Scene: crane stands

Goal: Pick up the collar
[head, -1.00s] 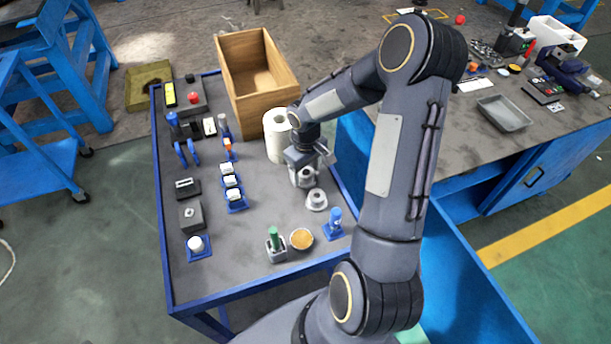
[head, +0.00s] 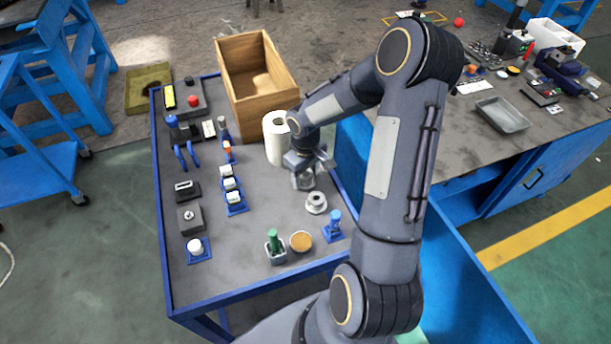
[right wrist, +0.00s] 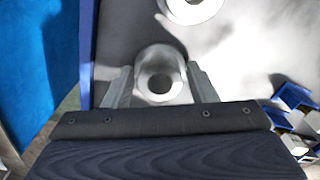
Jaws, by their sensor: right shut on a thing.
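A grey metal collar (right wrist: 160,72), round with a hole through its middle, sits between the fingers of my right gripper (right wrist: 161,86) in the right wrist view. The fingers touch it on both sides, and the gripper is shut on it. In the head view my right gripper (head: 304,176) is low over the right side of the cart top, largely hiding the collar. I cannot tell whether the collar still touches the surface. A second grey metal part (head: 316,202), wider at its base, stands just in front of it. My left gripper is out of view.
A white paper roll (head: 275,140) stands close behind my right gripper, with an open wooden box (head: 270,100) beyond. A blue stand (head: 334,228), an orange-topped dish (head: 301,242) and a green-handled item (head: 273,243) are in front. The cart's middle has bare room.

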